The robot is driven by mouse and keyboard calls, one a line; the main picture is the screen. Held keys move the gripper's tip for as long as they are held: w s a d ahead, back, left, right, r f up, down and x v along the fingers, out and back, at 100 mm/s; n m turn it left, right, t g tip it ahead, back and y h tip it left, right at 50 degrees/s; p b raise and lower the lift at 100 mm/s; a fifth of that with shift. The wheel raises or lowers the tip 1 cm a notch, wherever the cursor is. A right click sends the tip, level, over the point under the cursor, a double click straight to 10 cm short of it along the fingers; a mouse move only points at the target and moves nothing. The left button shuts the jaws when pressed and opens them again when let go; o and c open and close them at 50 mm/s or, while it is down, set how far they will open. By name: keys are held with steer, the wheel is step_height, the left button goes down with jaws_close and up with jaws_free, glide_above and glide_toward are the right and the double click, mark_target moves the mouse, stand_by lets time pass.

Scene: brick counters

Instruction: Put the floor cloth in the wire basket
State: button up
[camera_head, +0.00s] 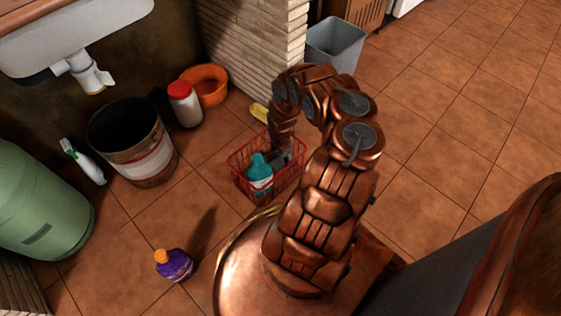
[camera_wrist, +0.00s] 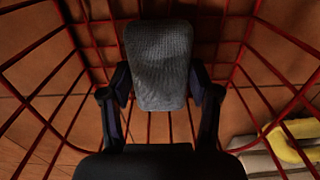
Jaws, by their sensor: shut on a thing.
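The red wire basket (camera_head: 236,172) stands on the tiled floor left of my arm in the head view. A teal bottle (camera_head: 260,172) is in it. My gripper (camera_wrist: 160,90) reaches down into the basket. Its two dark fingers are shut on the grey, knitted-looking floor cloth (camera_wrist: 160,62), which shows between them in the wrist view. Red wires surround the cloth on several sides. Whether the cloth touches the basket's bottom is unclear. In the head view my gripper (camera_head: 281,155) is small and dark, and the cloth cannot be told apart from it.
A yellow object (camera_head: 260,112) lies behind the basket by the brick pillar (camera_head: 262,50). A grey bin (camera_head: 335,46), an orange bowl (camera_head: 205,84), a red-lidded jar (camera_head: 185,106), a bucket (camera_head: 150,165) and a purple bottle (camera_head: 174,265) stand around. Floor at the right is clear.

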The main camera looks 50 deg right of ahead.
steer(key=shift+f, duration=0.2)
steer(key=o, duration=1.2)
steer(key=shift+r, duration=0.1)
